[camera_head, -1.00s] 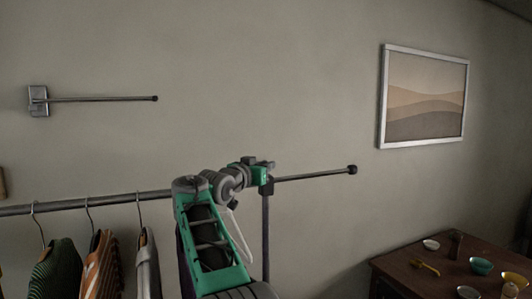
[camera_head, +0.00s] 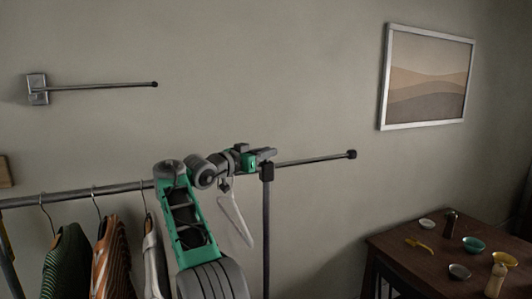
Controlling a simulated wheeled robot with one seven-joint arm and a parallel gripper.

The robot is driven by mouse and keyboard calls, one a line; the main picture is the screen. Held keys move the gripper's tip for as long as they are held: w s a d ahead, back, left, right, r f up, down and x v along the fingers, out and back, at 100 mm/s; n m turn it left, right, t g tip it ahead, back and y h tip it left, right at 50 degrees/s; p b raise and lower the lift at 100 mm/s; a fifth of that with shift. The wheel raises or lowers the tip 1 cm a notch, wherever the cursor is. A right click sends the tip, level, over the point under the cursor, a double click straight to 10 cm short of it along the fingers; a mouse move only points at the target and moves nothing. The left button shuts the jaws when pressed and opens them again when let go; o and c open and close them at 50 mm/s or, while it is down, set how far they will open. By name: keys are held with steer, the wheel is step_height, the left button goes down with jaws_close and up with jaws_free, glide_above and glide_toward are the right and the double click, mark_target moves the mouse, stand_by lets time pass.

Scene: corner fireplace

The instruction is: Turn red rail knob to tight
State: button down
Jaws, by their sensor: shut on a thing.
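My gripper (camera_head: 266,153) is at the clamp (camera_head: 267,171) where the upright post meets the garment rail (camera_head: 310,160). Its fingers are closed at the top of the post. No red shows; the red rail knob is hidden, apparently between or behind the fingers. I cannot read how tight it is. The rail runs from the left edge behind my arm to a black end cap (camera_head: 351,154) on the right.
Clothes on hangers (camera_head: 105,255) hang from the rail's left part. A bare white hanger (camera_head: 236,220) hangs close beside my arm. A wooden table (camera_head: 395,246) with bowls stands at lower right. A wall bar (camera_head: 105,87) is at upper left.

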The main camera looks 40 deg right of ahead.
steer(key=shift+r, duration=0.2)
steer(key=c, duration=1.4)
jaws_free()
steer(key=shift+f, duration=0.1)
steer(key=a+b, duration=0.2)
steer(key=a, duration=0.5)
steer(key=shift+s+a, duration=0.35)
steer(key=shift+s, duration=0.05)
